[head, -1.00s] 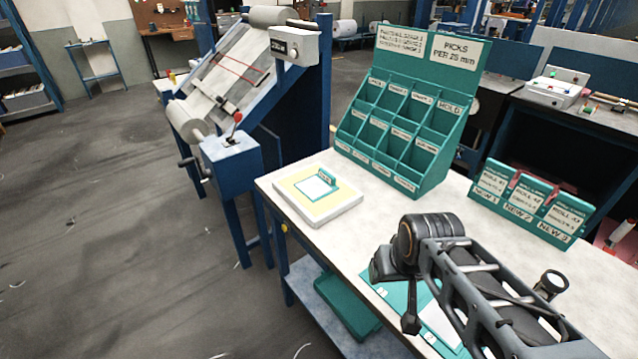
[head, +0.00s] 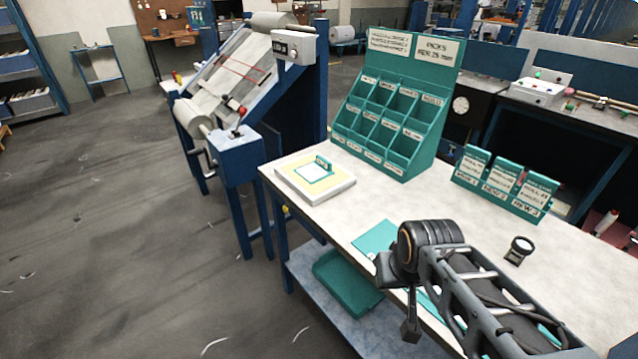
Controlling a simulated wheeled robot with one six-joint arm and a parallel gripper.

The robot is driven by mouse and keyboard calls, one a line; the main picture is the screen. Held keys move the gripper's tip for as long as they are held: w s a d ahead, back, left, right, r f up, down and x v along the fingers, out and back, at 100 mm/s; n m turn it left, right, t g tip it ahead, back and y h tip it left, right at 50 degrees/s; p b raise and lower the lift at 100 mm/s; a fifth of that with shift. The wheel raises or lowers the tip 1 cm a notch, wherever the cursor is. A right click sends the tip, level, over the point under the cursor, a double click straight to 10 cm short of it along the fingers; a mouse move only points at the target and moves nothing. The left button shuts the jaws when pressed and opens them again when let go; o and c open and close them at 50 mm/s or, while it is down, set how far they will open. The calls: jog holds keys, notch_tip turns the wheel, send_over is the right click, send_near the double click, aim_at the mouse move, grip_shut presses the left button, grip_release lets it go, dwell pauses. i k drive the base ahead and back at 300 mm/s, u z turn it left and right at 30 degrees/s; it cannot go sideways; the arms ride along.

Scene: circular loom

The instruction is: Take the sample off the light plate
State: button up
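The light plate (head: 322,194) is a pale, low box with a yellowish lit top at the near left corner of the table. The sample (head: 313,173) lies flat on it, a white square in a teal frame. A small teal upright tab (head: 323,163) stands at the frame's far edge. My gripper (head: 410,328) shows only as a dark part hanging below my arm, to the right of and nearer than the light plate. It is well apart from the sample. Its fingers cannot be made out.
A teal rack of labelled compartments (head: 397,58) stands behind the plate. Three teal labelled holders (head: 503,183) and a small black magnifier (head: 519,250) are to the right. A teal mat (head: 374,238) lies partly under my arm. The tabletop between plate and mat is clear.

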aim_at(314, 171)
jog(key=z, duration=0.05)
jog(key=k, duration=0.75)
jog(key=u, duration=1.15)
jog(key=i, duration=1.5)
jog(key=z, duration=0.75)
jog(key=i, duration=0.6)
jog(key=z, duration=0.6)
